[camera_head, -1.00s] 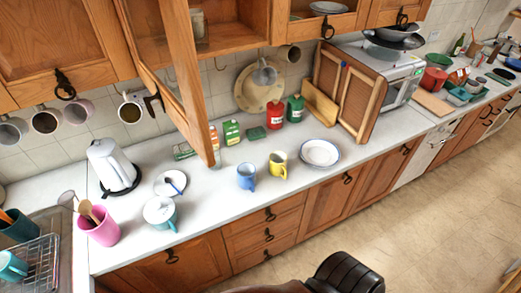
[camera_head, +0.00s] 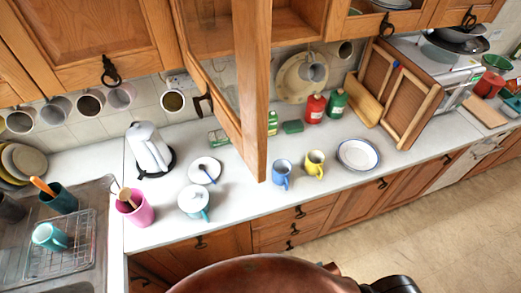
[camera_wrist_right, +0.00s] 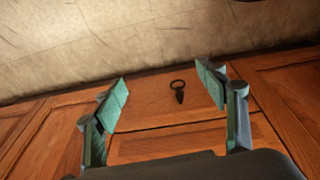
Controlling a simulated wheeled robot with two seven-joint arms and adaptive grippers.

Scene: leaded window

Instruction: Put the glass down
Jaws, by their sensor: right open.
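I cannot make out a drinking glass in either current view. An open wall cabinet door with a glass pane (camera_head: 222,85) hangs over the counter in the head view and hides part of the cabinet behind it. The white counter (camera_head: 255,208) holds a blue mug (camera_head: 282,176) and a yellow mug (camera_head: 314,166). My right gripper (camera_wrist_right: 165,92) is open and empty in the right wrist view, with wooden drawer fronts and a dark ring handle (camera_wrist_right: 179,92) beyond its fingers. My left gripper is not in view.
The sink with a wire rack (camera_head: 65,258) is at left. Counter front between mugs and teal pot is clear.

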